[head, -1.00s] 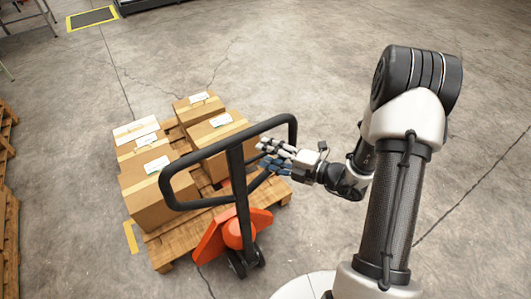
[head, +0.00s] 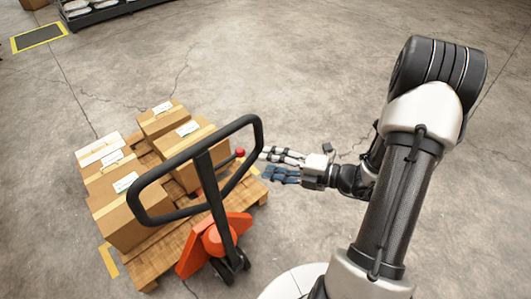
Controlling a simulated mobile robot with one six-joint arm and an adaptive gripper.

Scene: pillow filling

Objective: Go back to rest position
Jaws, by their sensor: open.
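My gripper (head: 271,164) is open and empty in the head view. It is just right of the black loop handle (head: 258,130) of an orange pallet jack (head: 212,240). The fingertips show close to the handle's right side; I cannot tell whether they touch it. A small red knob (head: 240,153) shows inside the loop near the fingertips. My arm reaches in from the right, with its elbow raised at upper right.
A wooden pallet (head: 165,255) with several cardboard boxes (head: 128,225) stands behind the jack. A yellow-edged dark mat (head: 38,37) and a shelf rack (head: 100,12) are at upper left. Bare concrete floor lies behind and right of my arm.

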